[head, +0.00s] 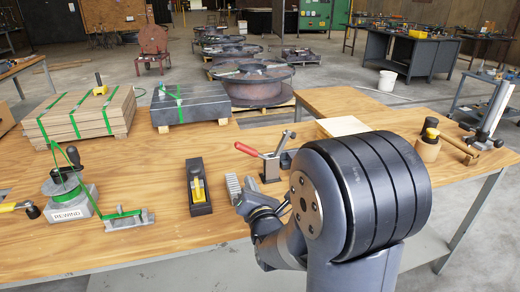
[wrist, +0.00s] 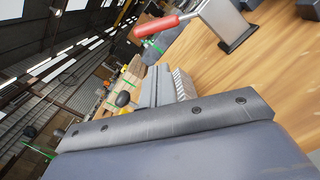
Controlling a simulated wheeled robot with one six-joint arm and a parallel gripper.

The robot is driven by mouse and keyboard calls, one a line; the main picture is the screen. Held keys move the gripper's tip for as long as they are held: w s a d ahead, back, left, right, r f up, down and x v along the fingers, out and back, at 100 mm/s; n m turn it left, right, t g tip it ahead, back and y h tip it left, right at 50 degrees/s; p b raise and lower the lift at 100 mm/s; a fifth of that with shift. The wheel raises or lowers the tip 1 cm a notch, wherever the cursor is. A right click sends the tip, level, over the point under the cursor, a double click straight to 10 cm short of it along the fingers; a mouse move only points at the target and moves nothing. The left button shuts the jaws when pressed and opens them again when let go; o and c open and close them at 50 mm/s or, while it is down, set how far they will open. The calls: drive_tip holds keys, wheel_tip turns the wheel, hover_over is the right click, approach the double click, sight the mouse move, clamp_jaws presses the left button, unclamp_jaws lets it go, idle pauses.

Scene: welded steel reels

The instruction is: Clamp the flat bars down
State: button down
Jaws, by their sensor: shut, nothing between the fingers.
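The toggle clamp (head: 270,168) stands on the wooden bench. Its red handle (head: 246,149) points up and to the left, and its dark arm is raised at the right. In the wrist view the red handle (wrist: 160,24) and grey clamp post (wrist: 226,24) show at the top. My gripper (head: 239,181) is just left of the clamp, apart from the handle, with its ridged fingers together and empty. The fingers also show in the wrist view (wrist: 166,78). I cannot make out the flat bars; my arm covers the bench right of the clamp.
A black block with a yellow top (head: 197,186) lies left of my gripper. A rewinding stand (head: 70,195) and strapped stacks (head: 88,112) are further left. A wooden board (head: 342,126) lies behind my arm.

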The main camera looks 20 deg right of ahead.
sight(250, 151)
drive_tip(key=shift+w+d+r, duration=0.1)
drive_tip(key=shift+w+d, duration=0.1)
drive_tip(key=shift+w, duration=0.45)
drive_tip(key=w+p, duration=0.1)
drive_tip(key=w, duration=0.8)
drive_tip(key=shift+d+r, duration=0.15)
drive_tip(key=shift+r, duration=0.05)
